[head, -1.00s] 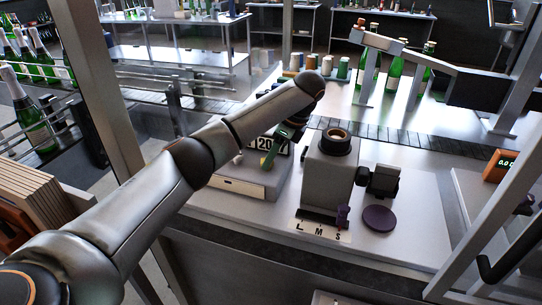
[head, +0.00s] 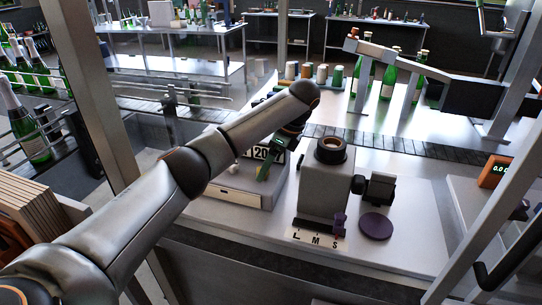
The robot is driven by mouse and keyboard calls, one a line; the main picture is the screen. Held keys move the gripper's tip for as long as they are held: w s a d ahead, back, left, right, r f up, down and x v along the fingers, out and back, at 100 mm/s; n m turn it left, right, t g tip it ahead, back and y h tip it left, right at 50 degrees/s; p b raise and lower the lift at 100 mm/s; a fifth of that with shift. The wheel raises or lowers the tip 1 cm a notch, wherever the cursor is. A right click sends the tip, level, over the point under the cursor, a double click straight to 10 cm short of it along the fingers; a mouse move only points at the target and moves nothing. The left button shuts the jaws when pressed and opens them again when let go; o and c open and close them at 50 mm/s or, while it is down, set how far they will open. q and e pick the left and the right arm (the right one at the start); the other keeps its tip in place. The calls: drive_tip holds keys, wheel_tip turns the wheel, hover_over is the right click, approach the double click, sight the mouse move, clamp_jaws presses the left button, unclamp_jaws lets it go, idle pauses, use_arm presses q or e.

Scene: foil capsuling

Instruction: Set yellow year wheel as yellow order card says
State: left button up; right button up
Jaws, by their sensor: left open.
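My left arm reaches in from the lower left to a grey box with number wheels (head: 262,153) on its top. My left gripper (head: 277,155) is at the wheels, mostly behind my own wrist, and is open. I cannot make out a yellow wheel or a yellow order card. My right gripper is not in view.
A grey machine (head: 327,180) with a round dark opening stands right of the box, with an L M S scale (head: 318,238) before it. A purple disc (head: 376,225) lies beside it. Spools and green bottles (head: 388,82) stand behind.

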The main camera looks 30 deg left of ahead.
use_arm(q)
drive_tip(key=v, duration=1.2)
drive_tip(key=shift+r, duration=0.15)
drive_tip(key=shift+w+d, duration=0.1)
